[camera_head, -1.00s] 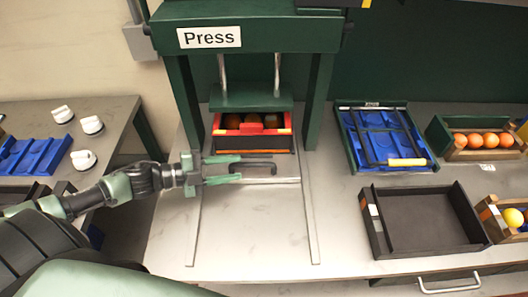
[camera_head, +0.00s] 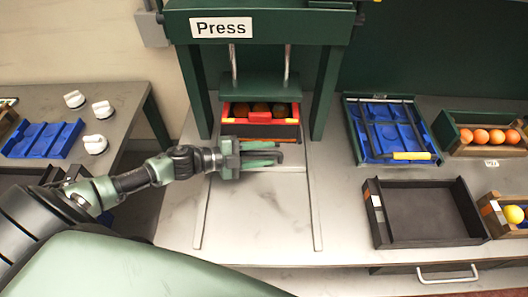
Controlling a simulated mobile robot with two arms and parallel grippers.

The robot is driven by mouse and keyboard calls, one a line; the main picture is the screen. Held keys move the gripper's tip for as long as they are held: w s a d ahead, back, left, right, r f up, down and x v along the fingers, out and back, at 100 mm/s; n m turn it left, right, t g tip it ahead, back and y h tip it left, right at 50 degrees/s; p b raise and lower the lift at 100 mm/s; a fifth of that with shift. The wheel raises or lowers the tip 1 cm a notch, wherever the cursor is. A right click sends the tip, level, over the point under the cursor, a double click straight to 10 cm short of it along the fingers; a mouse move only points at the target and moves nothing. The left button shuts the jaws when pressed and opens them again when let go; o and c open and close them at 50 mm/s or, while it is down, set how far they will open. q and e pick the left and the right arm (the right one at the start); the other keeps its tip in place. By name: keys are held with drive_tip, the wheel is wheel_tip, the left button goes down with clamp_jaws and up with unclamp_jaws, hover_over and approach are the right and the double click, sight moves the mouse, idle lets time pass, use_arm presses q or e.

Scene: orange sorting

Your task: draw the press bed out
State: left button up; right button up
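The press (camera_head: 222,27) stands at the back of the bench, with its dark green plate (camera_head: 262,87) above a red crate (camera_head: 235,116) holding dark-looking oranges. The crate sits at the press bed (camera_head: 258,132), whose dark front faces me, between two pale rails running toward me on the bench. My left gripper (camera_head: 262,153) is in front of the bed, its green fingers above and below the dark bed handle (camera_head: 281,152), and seems closed on it. The fingers hide most of the handle. My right gripper is not in view.
The bench (camera_head: 258,222) in front of the bed is clear between the rails. To the right are a blue rack tray (camera_head: 397,139), an empty black tray (camera_head: 425,210) and crates with fruit. A side table (camera_head: 128,95) with white knobs stands left.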

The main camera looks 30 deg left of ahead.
use_arm(q)
clamp_jaws()
idle(1.3)
